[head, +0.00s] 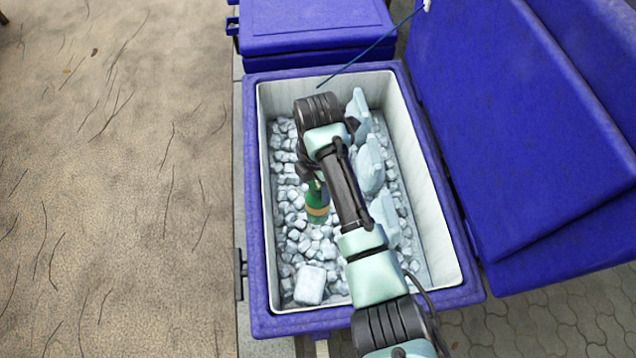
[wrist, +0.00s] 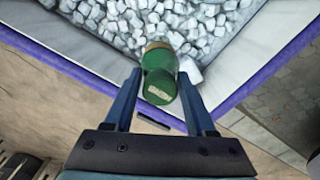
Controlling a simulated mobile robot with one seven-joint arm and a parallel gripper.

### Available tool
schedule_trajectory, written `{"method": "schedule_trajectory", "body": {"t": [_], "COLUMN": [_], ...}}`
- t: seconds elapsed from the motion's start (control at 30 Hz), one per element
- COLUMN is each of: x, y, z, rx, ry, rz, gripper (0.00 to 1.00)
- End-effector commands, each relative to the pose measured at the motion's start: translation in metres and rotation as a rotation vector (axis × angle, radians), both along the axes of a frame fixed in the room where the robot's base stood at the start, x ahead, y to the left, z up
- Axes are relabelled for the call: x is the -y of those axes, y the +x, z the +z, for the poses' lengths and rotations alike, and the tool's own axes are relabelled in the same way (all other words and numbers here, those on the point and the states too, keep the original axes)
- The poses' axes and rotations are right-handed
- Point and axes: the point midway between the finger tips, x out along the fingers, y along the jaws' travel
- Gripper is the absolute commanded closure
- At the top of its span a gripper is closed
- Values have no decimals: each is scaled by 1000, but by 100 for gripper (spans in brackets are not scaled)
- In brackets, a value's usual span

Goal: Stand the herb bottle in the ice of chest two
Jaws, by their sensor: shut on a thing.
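The herb bottle, green with a tan band, shows in the head view (head: 317,205) over the ice, left of my forearm. In the wrist view the bottle (wrist: 159,62) sits between the two fingers of my gripper (wrist: 159,82), which is shut on it. In the head view my wrist and arm hide the gripper's fingers. The open blue chest (head: 262,322) has a pale inner wall and is filled with ice cubes (head: 290,235). No number shows on it. I cannot tell whether the bottle's base touches the ice.
Pale bluish slabs (head: 369,165) stand in the ice along the chest's right side, close to my arm. A white block (head: 310,284) lies near the front. A second, closed blue chest (head: 310,22) stands behind. The raised blue lid (head: 510,130) is at right. Ice at left is clear.

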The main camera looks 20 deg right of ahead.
Motion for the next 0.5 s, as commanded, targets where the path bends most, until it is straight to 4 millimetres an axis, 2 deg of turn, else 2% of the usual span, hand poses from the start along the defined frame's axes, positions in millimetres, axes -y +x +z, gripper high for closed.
{"method": "schedule_trajectory", "body": {"t": [0.03,0.5], "x": [0,0], "y": [1,1], "z": [-11,-62], "rx": [2,3], "ry": [-1,0], "rz": [0,1], "gripper": [100,100]}}
